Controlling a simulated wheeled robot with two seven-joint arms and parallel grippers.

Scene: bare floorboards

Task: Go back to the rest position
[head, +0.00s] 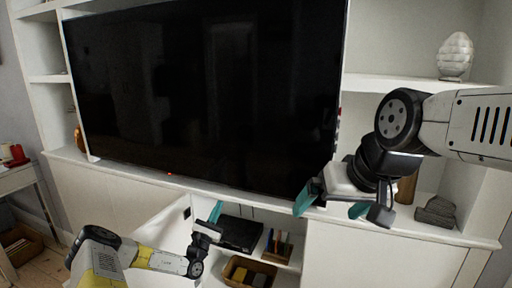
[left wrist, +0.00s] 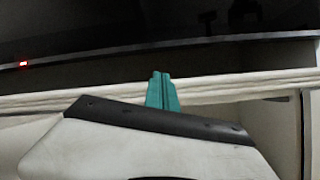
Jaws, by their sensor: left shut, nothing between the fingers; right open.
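My left gripper (head: 215,212) is low in the head view, in front of the open part of the cabinet below the television. Its teal fingers are together with nothing between them, and they also show closed in the left wrist view (left wrist: 162,92). My right gripper (head: 330,204) is at the right in the head view, in front of the shelf edge near the television's lower right corner. Its teal fingers are spread apart and I see nothing between them. Whether it touches the shelf I cannot tell.
A large black television (head: 205,90) fills the middle of a white wall unit (head: 400,262). Below it, an open compartment holds a black box (head: 240,234) and a brown basket (head: 238,268). A grey ornament (head: 437,211) and a white vase (head: 455,56) stand at the right.

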